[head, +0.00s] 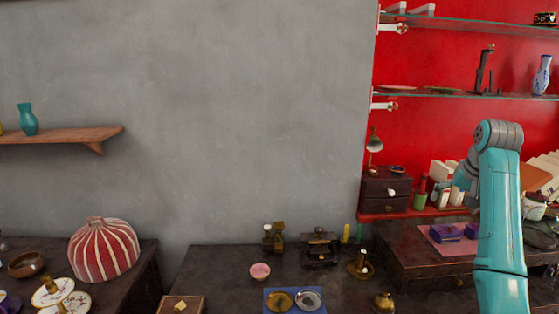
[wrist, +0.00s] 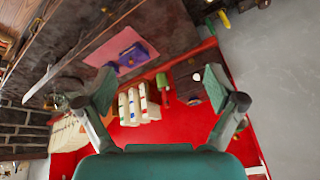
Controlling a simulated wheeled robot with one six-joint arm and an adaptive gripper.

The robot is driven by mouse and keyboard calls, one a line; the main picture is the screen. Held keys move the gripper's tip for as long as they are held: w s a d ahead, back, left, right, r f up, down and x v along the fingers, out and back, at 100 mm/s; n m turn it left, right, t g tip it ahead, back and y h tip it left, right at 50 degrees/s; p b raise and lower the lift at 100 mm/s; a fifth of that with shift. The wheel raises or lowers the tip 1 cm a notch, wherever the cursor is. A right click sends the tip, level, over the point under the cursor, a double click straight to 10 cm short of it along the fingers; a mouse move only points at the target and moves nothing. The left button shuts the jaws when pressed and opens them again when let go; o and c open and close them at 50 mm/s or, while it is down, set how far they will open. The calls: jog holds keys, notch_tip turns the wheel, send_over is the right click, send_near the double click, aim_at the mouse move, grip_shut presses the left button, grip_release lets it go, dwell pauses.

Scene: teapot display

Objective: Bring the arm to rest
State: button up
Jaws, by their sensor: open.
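My gripper (wrist: 168,92) shows in the wrist view with its two teal-padded fingers wide apart. Nothing is held between them. Beyond the fingers, and apart from them, are a white row of books or boxes (wrist: 138,104), a green object (wrist: 162,80) and the red backing. In the head view my teal arm (head: 500,220) rises at the right and bends at the top, with a wrist part to its left. The fingers cannot be made out in that view.
A purple box (head: 447,233) lies on a pink mat near my arm. A dark drawer cabinet (head: 386,190) stands left of the arm, below glass shelves (head: 470,96). The dark table (head: 220,270) holds a pink bowl (head: 260,271) and a blue tray (head: 272,308). The grey wall's front is clear.

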jog(key=s+a+f+n+t, duration=0.1)
jog(key=a+f, duration=0.3)
jog(key=f, duration=1)
jog(key=s+a+f+t, duration=0.1)
jog(key=a+f, duration=0.3)
jog(key=f, duration=1)
jog(key=s+a+f+n+t, duration=0.1)
jog(key=s+a+f, duration=0.4)
jog(key=s+f, duration=0.3)
jog(key=s+a+f+t, duration=0.1)
jog(key=s+a+f, duration=0.3)
jog(key=s+f, duration=0.45)
jog(key=s+a+f+n+t, duration=0.15)
jog(key=s+a, duration=0.25)
jog(key=s, duration=0.8)
jog(key=s+a+t, duration=0.2)
jog(key=s+a, duration=0.2)
jog(key=s, duration=0.8)
jog(key=s+a+r+n+t, duration=0.2)
jog(key=s+a+r, duration=0.1)
jog(key=s+r, duration=1.4)
jog(key=s, duration=0.2)
jog(key=shift+s+r+y, duration=0.2)
jog(key=shift+s+y, duration=0.15)
jog(key=shift+y, duration=0.05)
